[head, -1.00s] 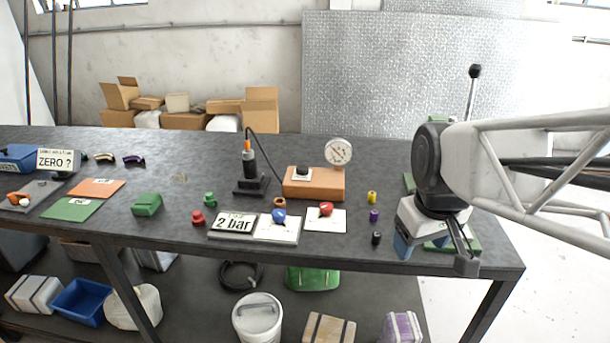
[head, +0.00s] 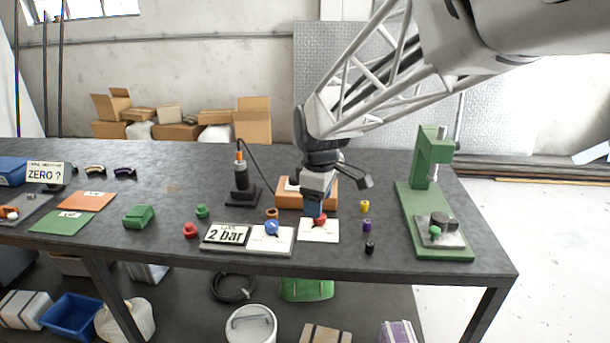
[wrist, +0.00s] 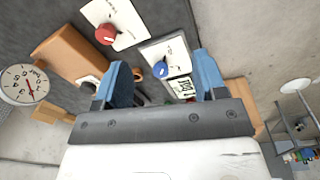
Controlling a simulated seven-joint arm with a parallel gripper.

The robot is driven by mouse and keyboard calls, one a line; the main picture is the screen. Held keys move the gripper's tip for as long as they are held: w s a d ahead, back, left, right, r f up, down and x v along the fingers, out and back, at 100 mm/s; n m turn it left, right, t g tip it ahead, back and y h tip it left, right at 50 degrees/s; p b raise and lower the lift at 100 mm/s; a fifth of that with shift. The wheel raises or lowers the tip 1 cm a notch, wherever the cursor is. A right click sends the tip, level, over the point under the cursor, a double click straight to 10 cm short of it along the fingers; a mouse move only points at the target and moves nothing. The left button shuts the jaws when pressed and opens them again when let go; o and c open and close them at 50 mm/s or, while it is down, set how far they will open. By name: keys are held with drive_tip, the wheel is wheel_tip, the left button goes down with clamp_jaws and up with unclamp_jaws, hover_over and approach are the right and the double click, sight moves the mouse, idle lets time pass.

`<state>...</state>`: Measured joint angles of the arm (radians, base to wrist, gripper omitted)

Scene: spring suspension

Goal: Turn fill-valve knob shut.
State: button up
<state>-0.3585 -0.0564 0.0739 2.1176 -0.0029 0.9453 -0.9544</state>
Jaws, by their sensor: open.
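Two knobs sit on white plates at the table's front: a blue knob (head: 271,228) and, to its right, a red knob (head: 320,220). The plate print is too small to read, so I cannot tell which is the fill valve. My gripper (head: 313,208) appears in front of or above the red knob and partly covers it; contact cannot be told. In the wrist view my gripper (wrist: 162,82) is open, with blue fingers apart and nothing gripped. There the blue knob (wrist: 161,70) shows between the fingers and the red knob (wrist: 106,35) lies up and left.
A "2 bar" sign (head: 226,235) stands left of the blue knob. An orange block (head: 290,196) is behind the knobs, with a dial gauge (wrist: 22,84) seen in the wrist view. Small cylinders and a green press (head: 430,195) stand to the right.

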sight(272, 223)
drive_tip(key=w+a+f+n, duration=0.2)
drive_tip(key=a, duration=0.2)
drive_tip(key=w+a+f+n, duration=0.1)
drive_tip(key=w+a, duration=0.1)
drive_tip(key=a, duration=0.2)
drive_tip(key=w+a+f+n, duration=0.2)
drive_tip(key=a, duration=0.2)
drive_tip(key=shift+w+a+f+n+g, duration=0.2)
drive_tip(key=shift+a+f+n+g, duration=0.1)
drive_tip(key=shift+g, duration=0.1)
drive_tip(key=shift+d+f, duration=0.1)
drive_tip(key=shift+f, duration=3.8)
drive_tip(key=c, duration=0.9)
